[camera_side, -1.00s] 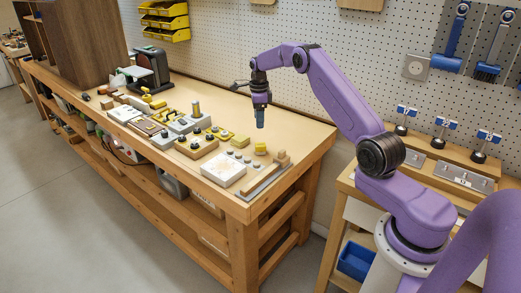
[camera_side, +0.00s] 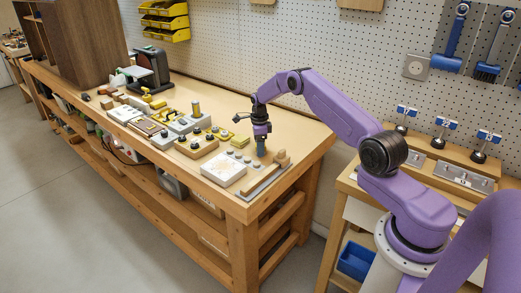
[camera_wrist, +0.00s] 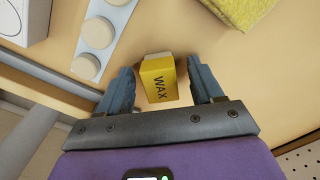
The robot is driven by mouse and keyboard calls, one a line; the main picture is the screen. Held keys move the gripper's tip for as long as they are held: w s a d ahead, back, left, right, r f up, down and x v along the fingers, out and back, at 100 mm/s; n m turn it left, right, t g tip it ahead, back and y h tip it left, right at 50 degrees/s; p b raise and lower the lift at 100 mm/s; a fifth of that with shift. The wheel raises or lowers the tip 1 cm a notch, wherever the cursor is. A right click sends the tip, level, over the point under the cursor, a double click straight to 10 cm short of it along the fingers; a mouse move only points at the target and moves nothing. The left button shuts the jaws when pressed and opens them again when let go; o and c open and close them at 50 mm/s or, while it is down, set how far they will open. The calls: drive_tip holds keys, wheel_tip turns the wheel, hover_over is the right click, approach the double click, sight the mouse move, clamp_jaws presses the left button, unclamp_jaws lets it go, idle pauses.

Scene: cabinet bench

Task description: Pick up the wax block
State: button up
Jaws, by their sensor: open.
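The wax block (camera_wrist: 158,80) is a small yellow block with "WAX" in dark letters. In the wrist view it lies on the wooden bench top, between the two blue-grey fingers of my gripper (camera_wrist: 160,88). The fingers are open, with a gap on each side of the block. In the side view my gripper (camera_side: 261,148) points straight down, low over the near right end of the bench, and hides the block there.
In the wrist view a light strip with round pale discs (camera_wrist: 96,33) lies left of the block. In the side view a white box (camera_side: 223,168) and a wooden block on a grey bar (camera_side: 266,177) are close by. Bare bench top (camera_side: 290,128) lies behind.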

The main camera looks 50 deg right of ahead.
drive_tip(key=shift+f, duration=0.15)
drive_tip(key=c, duration=1.1)
drive_tip(key=shift+r, duration=0.4)
wheel_tip(320, 180, up, 3)
drive_tip(key=shift+s+a+f, duration=0.1)
drive_tip(key=shift+s, duration=0.05)
drive_tip(key=shift+s+a+r, duration=0.8)
drive_tip(key=shift+s+r, duration=0.75)
drive_tip(key=shift+s, duration=0.55)
drive_tip(key=shift+s+a+r, duration=0.85)
drive_tip(key=shift+s+r, duration=0.75)
drive_tip(key=shift+s, duration=0.55)
drive_tip(key=shift+s+a+r, duration=0.8)
drive_tip(key=shift+s+r, duration=0.75)
drive_tip(key=shift+s, duration=0.55)
